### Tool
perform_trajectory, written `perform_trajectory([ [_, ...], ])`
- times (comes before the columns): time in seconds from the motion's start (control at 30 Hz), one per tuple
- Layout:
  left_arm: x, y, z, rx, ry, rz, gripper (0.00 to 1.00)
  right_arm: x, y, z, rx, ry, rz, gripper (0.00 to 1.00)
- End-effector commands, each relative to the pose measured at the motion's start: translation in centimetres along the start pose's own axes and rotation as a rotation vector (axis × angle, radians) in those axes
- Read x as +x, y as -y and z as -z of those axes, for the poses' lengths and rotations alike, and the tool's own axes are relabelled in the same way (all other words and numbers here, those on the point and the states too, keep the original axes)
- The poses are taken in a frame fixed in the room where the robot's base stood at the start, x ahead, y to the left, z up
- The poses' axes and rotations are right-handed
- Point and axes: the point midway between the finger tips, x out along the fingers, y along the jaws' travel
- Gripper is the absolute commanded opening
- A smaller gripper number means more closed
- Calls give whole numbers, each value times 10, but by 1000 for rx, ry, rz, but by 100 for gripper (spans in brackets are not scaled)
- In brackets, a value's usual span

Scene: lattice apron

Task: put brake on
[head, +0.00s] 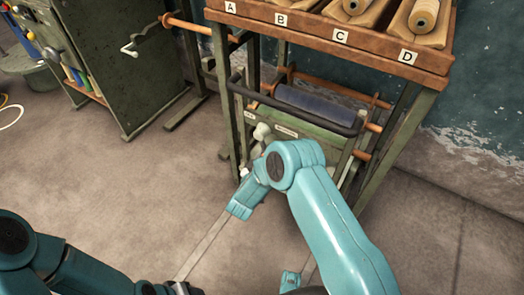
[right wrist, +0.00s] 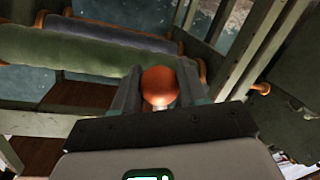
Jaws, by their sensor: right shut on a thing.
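An orange ball knob (right wrist: 159,82) with a pale stem below it is at the middle of the right wrist view. My right gripper (right wrist: 160,92) is shut on the knob, with one finger on each side. I cannot tell from the frames whether this knob belongs to the brake. In the head view my right arm reaches to the lower part of the roller stand (head: 307,131), and the arm hides the gripped knob. A white knob (head: 262,131) shows on the stand's front, just above my arm.
A blue roller (head: 315,104) lies in the stand behind a dark bar. Above is a wooden shelf (head: 330,42) labelled A to D with spools. A green cabinet (head: 120,70) with a crank stands at left. The floor between is clear.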

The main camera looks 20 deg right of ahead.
Motion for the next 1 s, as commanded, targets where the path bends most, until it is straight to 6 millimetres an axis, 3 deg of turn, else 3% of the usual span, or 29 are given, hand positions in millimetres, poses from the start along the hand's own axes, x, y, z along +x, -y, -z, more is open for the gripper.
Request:
perform_trajectory([
  [0.3,-10,-4,0,-1,-1,0,48,-3,-11,-2,-114,24,-1,0],
  [0.83,-11,-4,0,-1,-1,0,48,-4,-13,-4,-137,31,-5,0],
  [0.87,-11,-4,0,-1,-1,0,48,-4,-13,-4,-137,31,-5,52],
  [0.9,-11,-4,0,-1,-1,0,48,-4,-13,-4,-136,31,-5,65],
  [1.0,-11,-4,0,-1,-1,0,48,-3,-13,-4,-134,29,-5,66],
])
